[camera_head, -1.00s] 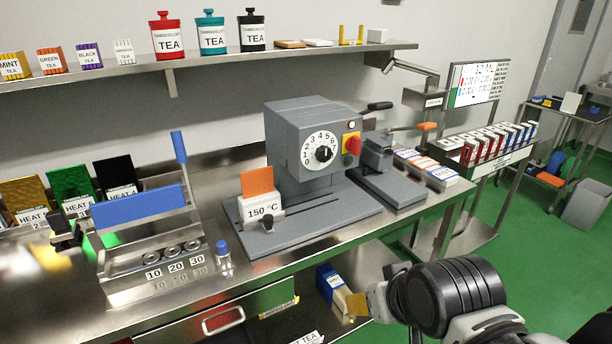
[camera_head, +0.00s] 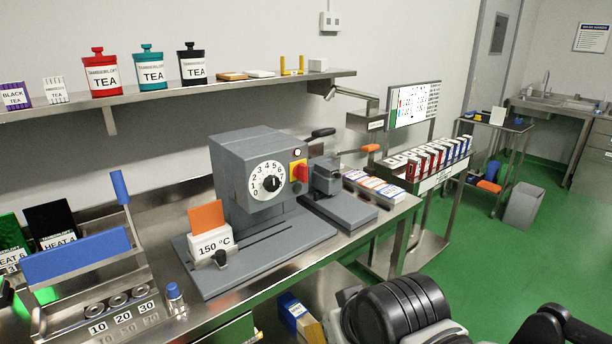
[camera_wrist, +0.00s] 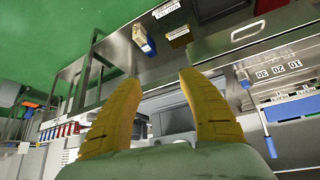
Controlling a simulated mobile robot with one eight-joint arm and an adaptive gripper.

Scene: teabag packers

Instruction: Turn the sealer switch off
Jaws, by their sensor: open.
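A grey machine (camera_head: 240,168) with a numbered white dial (camera_head: 268,181) stands on a grey base on the steel bench. On its front, right of the dial, a red switch (camera_head: 299,171) sits on a yellow plate, with a small pale round light or button above it. I cannot tell the switch's position. My gripper (camera_wrist: 160,80) shows in the wrist view with its two yellow fingers apart and nothing between them. It is away from the switch, which I cannot make out in that view. In the head view only my arm shows, low right.
A lever press (camera_head: 330,185) stands right of the machine, beside several flat boxes. A blue-handled bar sealer (camera_head: 75,255) is at left.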

